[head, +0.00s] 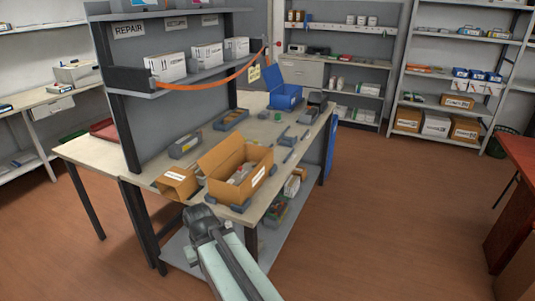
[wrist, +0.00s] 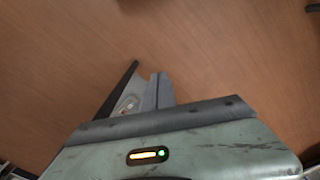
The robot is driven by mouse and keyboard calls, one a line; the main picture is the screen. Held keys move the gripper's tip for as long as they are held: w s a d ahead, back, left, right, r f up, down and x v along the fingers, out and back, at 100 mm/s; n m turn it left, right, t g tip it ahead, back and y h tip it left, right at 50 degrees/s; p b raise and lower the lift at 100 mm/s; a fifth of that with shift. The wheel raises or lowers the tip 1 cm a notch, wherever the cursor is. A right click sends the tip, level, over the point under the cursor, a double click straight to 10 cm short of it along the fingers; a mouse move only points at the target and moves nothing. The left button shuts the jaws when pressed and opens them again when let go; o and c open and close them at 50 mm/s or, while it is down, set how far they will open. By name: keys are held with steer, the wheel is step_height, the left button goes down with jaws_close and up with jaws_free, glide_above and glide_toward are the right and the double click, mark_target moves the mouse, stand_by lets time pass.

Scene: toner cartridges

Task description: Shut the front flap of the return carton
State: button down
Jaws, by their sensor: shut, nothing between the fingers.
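The cardboard carton (head: 259,178) stands open on the near part of the workbench, with a white label on its side and grey and white items inside. One broad flap (head: 219,153) stands up and leans outward at its back left. I cannot tell for sure which flap is the front one. My gripper (head: 196,213) is in front of the bench, below and left of the carton, apart from it. It is shut and empty. In the wrist view my gripper (wrist: 146,92) shows against the floor; the carton is not in that view.
A grey bin (head: 185,145), a blue open box (head: 286,97) and small tools lie farther back on the bench (head: 262,131). A lower shelf (head: 268,247) juts out beneath. The floor (head: 390,220) to the right is clear.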

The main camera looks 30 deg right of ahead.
steer(key=shift+w+a+r, duration=0.1)
steer(key=shift+w+a, duration=0.15)
steer(key=shift+a, duration=0.05)
